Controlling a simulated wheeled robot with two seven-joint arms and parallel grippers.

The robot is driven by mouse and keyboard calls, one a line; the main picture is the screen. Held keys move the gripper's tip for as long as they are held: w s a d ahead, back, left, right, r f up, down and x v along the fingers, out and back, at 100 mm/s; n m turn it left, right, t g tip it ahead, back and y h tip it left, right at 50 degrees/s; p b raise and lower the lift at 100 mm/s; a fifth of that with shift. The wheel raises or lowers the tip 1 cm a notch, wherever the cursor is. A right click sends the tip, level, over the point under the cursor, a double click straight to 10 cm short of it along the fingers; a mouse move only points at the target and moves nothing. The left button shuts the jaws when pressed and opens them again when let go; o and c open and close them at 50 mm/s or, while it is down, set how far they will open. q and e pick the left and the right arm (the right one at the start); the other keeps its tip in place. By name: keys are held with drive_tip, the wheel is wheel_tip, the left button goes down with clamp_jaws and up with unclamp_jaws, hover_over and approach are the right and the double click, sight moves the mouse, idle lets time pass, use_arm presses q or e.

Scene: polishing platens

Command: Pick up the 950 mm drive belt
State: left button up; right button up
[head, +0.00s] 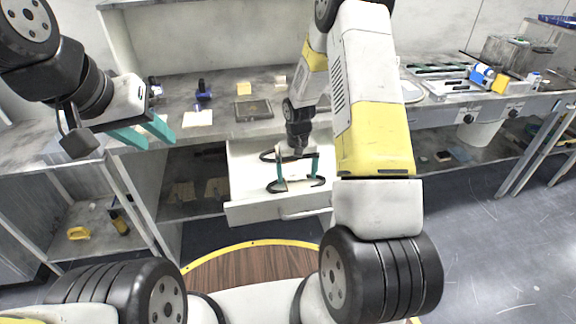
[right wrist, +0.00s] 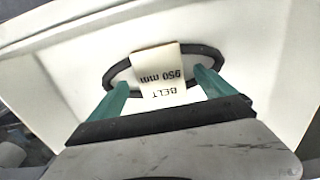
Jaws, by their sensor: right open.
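The 950 mm drive belt (right wrist: 118,68) is a thin black loop with a cream tag (right wrist: 159,72) reading "BELT 950 mm". It lies in the open white drawer (head: 262,211). My right gripper (right wrist: 160,82) reaches down into the drawer with its teal fingers apart, one on each side of the tag. The fingertips overlap the loop in the picture; I cannot tell whether they touch it. In the head view my right gripper (head: 298,180) hides part of the black loop. My left gripper (head: 158,147) is open and empty, at the left in front of the bench.
The bench top (head: 180,120) above the drawer holds a dark tray (head: 253,110), a blue item (head: 203,95) and yellow blocks. Shelves left of the drawer hold a yellow item (head: 78,233). A bench with tools and a white bin (head: 482,130) stand at right.

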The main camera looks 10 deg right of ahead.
drive_tip(key=shift+f, duration=0.9)
drive_tip(key=shift+c, duration=0.2)
drive_tip(key=c, duration=1.6)
